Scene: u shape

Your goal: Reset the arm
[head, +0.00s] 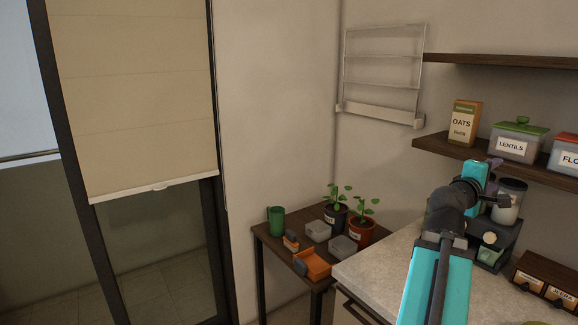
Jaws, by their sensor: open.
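My arm rises from the bottom right, with teal links and dark joints, and stands folded over the stone counter (375,270). My gripper (503,201) is a small dark shape at the arm's far end, in front of a jar with a grey lid (512,186). It is open, and I see nothing held in it. Its fingers are small and partly hidden by the arm, so I cannot tell how far it is from the jar.
Shelves behind hold an oats box (464,124) and a lentils container (514,142). A dark coffee-machine-like device (490,256) and a drawer box (545,283) stand on the counter. A low side table (268,241) holds plants, a green mug and trays. A glass door is left.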

